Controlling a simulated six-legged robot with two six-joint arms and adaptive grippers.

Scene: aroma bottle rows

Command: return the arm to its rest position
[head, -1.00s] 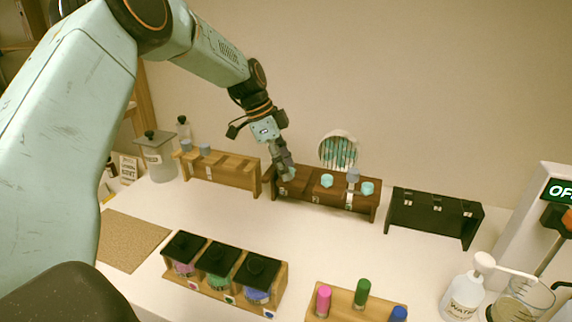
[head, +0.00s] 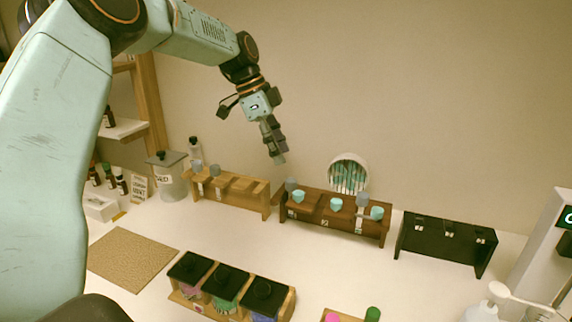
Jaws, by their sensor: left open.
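My left arm comes in from the left and reaches over the counter. Its left gripper (head: 278,157) hangs above and in front of the back wall, pointing down, open and with nothing seen between its fingers. It is up and left of the dark brown rack (head: 313,224), clear of it. That rack holds several bottles with teal and grey tops, such as a teal one (head: 336,204) near its middle. My right gripper is not in view.
A light wood rack (head: 236,193) and a black rack (head: 441,241) stand on either side. Black-lidded jars (head: 228,282) sit in front, with a cork mat (head: 131,260) at left. A round holder of tubes (head: 348,175) is behind. The middle counter is clear.

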